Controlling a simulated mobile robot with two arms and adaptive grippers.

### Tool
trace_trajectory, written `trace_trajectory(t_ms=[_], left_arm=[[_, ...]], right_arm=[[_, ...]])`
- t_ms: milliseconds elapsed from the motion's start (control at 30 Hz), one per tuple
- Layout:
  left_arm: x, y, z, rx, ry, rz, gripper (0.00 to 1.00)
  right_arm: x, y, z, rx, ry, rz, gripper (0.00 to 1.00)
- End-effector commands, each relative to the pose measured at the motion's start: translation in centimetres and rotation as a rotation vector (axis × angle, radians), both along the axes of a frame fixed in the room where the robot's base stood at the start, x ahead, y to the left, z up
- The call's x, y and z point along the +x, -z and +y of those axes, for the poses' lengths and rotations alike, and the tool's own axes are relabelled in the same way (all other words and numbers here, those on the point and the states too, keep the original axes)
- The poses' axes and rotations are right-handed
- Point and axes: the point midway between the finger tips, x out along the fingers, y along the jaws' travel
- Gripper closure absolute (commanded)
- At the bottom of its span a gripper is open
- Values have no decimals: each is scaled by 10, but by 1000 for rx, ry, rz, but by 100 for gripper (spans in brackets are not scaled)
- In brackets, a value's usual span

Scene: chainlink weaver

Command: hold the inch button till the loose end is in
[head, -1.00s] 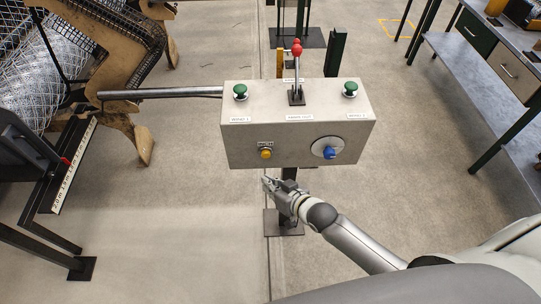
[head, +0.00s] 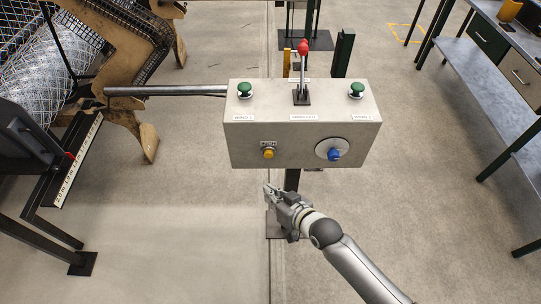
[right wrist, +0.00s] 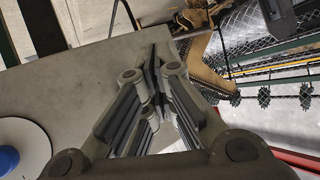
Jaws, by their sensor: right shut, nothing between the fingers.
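The yellow inch button (head: 268,153) sits at the lower left of the front face of a grey control box (head: 297,157). My right gripper (head: 268,188) is shut and empty, just below the button in the head view and apart from it in the picture. In the right wrist view the shut fingers (right wrist: 152,65) lie across the box's grey face, and the button does not show there. Woven chain-link mesh (head: 30,75) is in the machine at the left; I cannot make out its loose end. My left gripper is out of view.
The box carries two green buttons (head: 245,89) (head: 356,89), a red-knobbed lever (head: 303,48) and a blue knob (head: 334,155). A dark bar (head: 165,91) runs from the box to the machine. A workbench (head: 500,50) stands at right. Floor between is clear.

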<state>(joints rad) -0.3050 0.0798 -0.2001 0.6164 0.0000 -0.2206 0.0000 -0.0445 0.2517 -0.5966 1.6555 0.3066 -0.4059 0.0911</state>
Motion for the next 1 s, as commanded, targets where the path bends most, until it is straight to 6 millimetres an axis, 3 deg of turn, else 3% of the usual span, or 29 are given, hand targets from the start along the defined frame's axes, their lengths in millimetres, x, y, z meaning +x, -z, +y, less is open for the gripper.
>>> trace_trajectory(t_ms=[600, 1000], left_arm=[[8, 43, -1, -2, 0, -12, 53], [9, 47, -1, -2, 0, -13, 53]], right_arm=[[74, 2, 0, 0, 1, -3, 100], [87, 0, 0, 0, 0, 0, 100]])
